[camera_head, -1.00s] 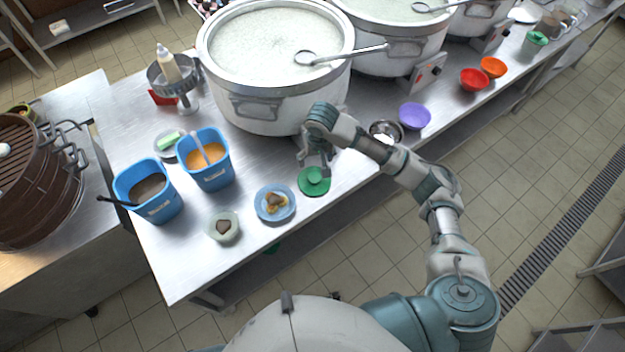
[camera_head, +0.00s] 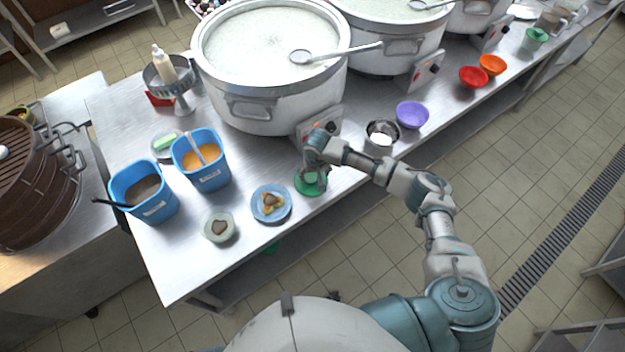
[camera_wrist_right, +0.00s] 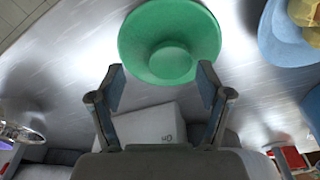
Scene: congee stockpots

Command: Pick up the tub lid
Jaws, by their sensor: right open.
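The green tub lid (camera_head: 307,186), round with a raised knob in its middle, lies on the steel counter near its front edge. In the right wrist view the lid (camera_wrist_right: 150,25) shows whole or nearly so at the top, just beyond the fingertips. My right gripper (camera_head: 318,180) is over the lid in the head view and hides part of it. In the wrist view my right gripper (camera_wrist_right: 161,82) is open and empty, its two fingers on either side of the lid's knob (camera_wrist_right: 172,62). My left gripper is not in view.
A blue plate with food (camera_head: 271,204) sits just left of the lid. A big white stockpot (camera_head: 262,112) stands behind. A metal cup (camera_head: 381,138) and a purple bowl (camera_head: 412,115) stand to the right. Blue tubs (camera_head: 143,190) are at the left.

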